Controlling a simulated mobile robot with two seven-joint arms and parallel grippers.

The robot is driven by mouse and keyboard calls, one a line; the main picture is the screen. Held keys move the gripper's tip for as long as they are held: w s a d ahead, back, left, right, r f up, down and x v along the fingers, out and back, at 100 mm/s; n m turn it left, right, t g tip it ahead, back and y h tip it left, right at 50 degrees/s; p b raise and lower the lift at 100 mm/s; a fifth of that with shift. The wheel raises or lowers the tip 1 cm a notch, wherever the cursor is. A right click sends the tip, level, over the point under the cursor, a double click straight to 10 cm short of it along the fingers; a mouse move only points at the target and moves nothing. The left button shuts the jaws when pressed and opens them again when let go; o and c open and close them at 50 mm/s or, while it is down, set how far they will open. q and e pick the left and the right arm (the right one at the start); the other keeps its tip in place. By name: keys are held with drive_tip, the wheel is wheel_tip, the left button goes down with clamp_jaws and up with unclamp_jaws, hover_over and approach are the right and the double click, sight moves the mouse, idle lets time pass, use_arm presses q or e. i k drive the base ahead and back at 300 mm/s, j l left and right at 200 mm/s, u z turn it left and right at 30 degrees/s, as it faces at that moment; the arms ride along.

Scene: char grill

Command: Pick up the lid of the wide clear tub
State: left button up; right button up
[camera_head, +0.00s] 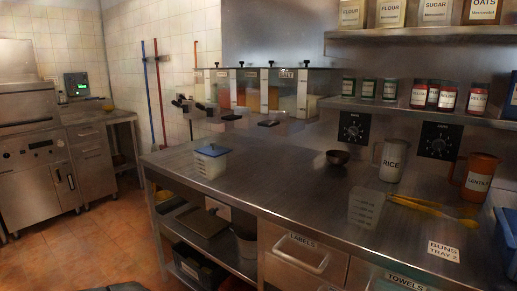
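A small clear tub (209,168) with pale contents stands upright on the left part of the steel counter. A flat blue lid (213,150) lies on top of it. Another clear container (364,210), with marks on its side and no lid visible, stands near the counter's front, right of the middle. At the back of the counter is a row of clear bins (285,92) with black-knobbed tops. I cannot tell from their shapes alone which one is the wide clear tub. Neither of my grippers is in view.
On the steel counter (270,180) are a dark bowl (337,157), a white RICE jug (391,162), an orange LENTILS jug (478,176) and yellow utensils (430,206). A blue tray (506,240) is at the right edge. The counter's middle is clear.

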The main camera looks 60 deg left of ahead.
sight(213, 150)
drive_tip(key=j+z, duration=0.2)
drive_tip(key=j, duration=0.25)
drive_tip(key=k+j+z, duration=0.15)
drive_tip(key=j, duration=0.25)
drive_tip(key=j+z, duration=0.2)
drive_tip(key=j, duration=0.25)
drive_tip(key=k+j+z, duration=0.2)
drive_tip(key=j, duration=0.15)
drive_tip(key=k+j+z, duration=0.15)
drive_tip(key=j, duration=0.25)
drive_tip(key=i, duration=0.05)
